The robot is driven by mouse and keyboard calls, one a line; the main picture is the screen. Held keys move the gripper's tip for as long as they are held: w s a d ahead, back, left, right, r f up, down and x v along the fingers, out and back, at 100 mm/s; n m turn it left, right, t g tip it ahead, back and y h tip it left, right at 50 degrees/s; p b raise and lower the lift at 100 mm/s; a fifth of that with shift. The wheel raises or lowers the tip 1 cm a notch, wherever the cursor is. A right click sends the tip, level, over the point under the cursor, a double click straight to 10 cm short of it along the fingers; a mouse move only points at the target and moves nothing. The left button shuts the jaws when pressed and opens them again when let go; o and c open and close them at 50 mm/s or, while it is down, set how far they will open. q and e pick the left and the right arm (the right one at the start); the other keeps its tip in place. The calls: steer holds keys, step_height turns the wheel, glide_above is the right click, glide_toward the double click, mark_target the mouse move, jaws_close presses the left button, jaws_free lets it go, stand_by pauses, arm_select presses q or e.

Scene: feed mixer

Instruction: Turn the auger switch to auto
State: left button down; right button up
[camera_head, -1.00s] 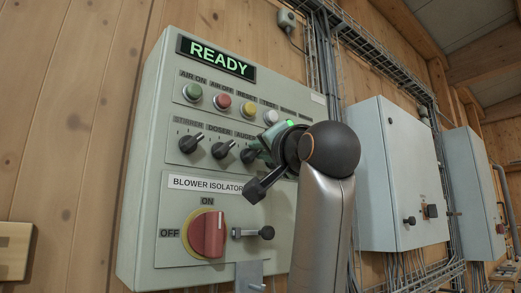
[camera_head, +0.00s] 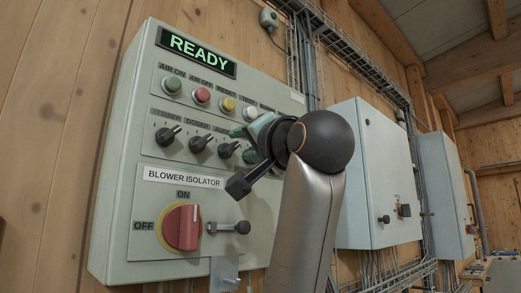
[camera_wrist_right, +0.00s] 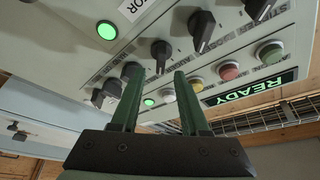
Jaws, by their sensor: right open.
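The auger switch (camera_head: 229,150) is a black rotary knob, third in the row on the grey control panel (camera_head: 118,190). Its label is partly readable. In the right wrist view my gripper (camera_wrist_right: 155,82) is open and empty. The auger switch (camera_wrist_right: 160,50) shows beyond and between the fingertips, apparently untouched. My left gripper is not in view.
A red blower isolator handle (camera_head: 182,227) and a black-knobbed latch (camera_head: 240,227) stick out below the switches. Coloured push buttons (camera_head: 201,95) sit above, under a READY display (camera_head: 196,52). Grey cabinets (camera_head: 365,180) stand to the right.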

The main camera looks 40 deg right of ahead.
steer(key=b+v, duration=0.2)
steer(key=v, duration=0.7)
steer(key=shift+s, duration=0.25)
steer(key=shift+f, duration=0.1)
